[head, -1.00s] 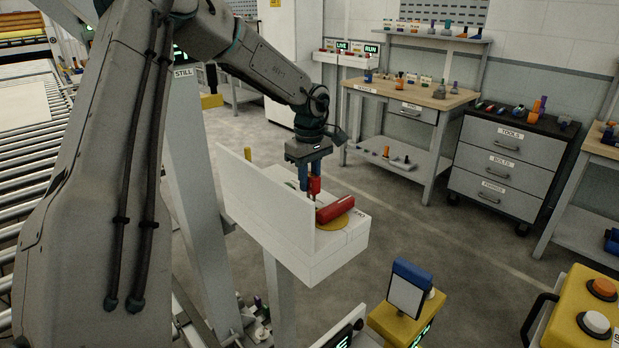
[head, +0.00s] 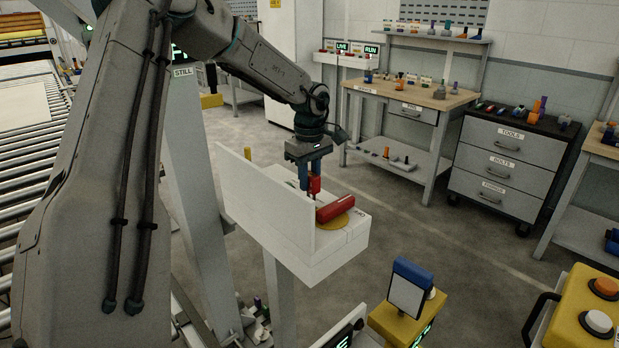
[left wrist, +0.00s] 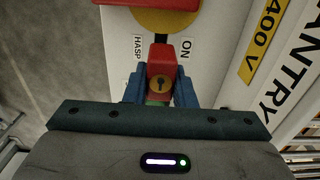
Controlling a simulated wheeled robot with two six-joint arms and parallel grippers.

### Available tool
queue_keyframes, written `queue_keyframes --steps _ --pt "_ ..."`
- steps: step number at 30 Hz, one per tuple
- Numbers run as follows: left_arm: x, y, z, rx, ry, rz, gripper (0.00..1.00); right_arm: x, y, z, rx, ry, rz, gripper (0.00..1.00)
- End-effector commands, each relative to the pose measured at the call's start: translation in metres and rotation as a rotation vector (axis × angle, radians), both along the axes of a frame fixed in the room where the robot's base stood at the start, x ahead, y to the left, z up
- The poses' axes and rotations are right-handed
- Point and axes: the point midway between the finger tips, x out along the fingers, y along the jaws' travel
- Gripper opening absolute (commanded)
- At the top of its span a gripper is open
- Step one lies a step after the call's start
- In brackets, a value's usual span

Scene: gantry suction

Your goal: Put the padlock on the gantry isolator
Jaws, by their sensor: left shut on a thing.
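The gantry isolator is a white box (head: 325,262) with a back panel, in the middle of the head view. A red handle (head: 335,208) lies on a round yellow plate (head: 342,222) on its top. My left gripper (head: 310,186) is over the box, beside the handle, with blue fingers pointing down. It is shut on the red padlock (left wrist: 159,88), whose keyhole face shows in the left wrist view. The padlock is close to the HASP label (left wrist: 137,47) and the ON label (left wrist: 186,49). Whether its shackle passes through the hasp is hidden. My right gripper is not in view.
A yellow stand with a blue-topped panel (head: 408,285) is in front of the box. A yellow button box (head: 580,310) is at the lower right. A workbench (head: 410,92) and a drawer cabinet (head: 505,165) stand behind. The floor between is clear.

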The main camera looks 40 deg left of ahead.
Motion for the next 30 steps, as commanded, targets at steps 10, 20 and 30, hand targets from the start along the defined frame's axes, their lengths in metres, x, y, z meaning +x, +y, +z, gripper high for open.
queue_keyframes --steps 10,20,30 --pt "0.0002 0.0000 -0.0009 0.000 -0.001 0.000 0.00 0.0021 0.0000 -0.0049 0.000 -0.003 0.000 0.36" --pt "0.0001 0.0000 0.0004 0.000 0.000 0.000 0.00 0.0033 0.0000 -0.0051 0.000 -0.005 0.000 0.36" --pt "0.0001 0.0000 -0.0005 0.000 -0.001 0.000 0.00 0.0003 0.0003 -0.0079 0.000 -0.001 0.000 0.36"
